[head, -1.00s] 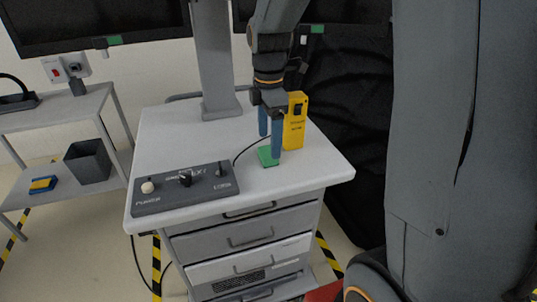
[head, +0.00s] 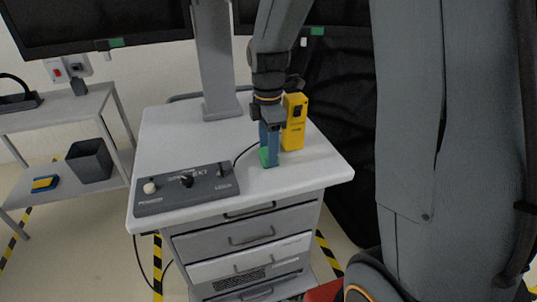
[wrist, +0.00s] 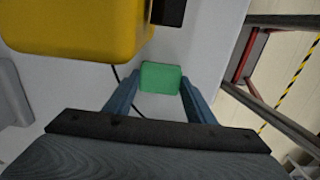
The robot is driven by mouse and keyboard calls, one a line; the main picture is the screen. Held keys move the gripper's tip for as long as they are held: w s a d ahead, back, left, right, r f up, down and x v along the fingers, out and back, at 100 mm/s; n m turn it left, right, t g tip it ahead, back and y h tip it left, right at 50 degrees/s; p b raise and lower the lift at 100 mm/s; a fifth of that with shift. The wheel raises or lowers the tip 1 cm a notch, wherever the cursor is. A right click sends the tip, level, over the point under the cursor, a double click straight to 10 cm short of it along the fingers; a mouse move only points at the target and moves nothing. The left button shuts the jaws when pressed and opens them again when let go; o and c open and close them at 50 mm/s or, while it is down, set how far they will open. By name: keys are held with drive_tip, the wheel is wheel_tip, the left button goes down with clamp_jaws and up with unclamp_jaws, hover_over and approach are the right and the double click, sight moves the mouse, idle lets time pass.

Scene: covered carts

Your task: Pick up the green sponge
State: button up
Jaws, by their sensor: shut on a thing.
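The green sponge (head: 265,157) is at the right part of the white cart top, between the blue fingers of my gripper (head: 270,158). In the wrist view the sponge (wrist: 160,78) shows as a green block with a finger against each side, and my gripper (wrist: 157,92) is shut on it. The head view shows the fingers pointing down near the cart top. I cannot tell whether the sponge touches the surface. The fingers hide part of it in the head view.
A yellow device (head: 294,122) stands close behind and right of my gripper. A dark control box (head: 185,188) with knobs lies at the cart's front left, with a cable. A monitor post (head: 216,60) rises at the back. The cart top's (head: 165,135) left part is clear.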

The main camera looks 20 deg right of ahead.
drive_tip(key=shift+r, duration=0.1)
wheel_tip(320, 180, up, 10)
drive_tip(key=b, duration=0.2)
drive_tip(key=o, duration=0.5)
drive_tip(key=c, duration=0.3)
drive_tip(key=shift+d, duration=0.1)
drive_tip(key=shift+c, duration=0.2)
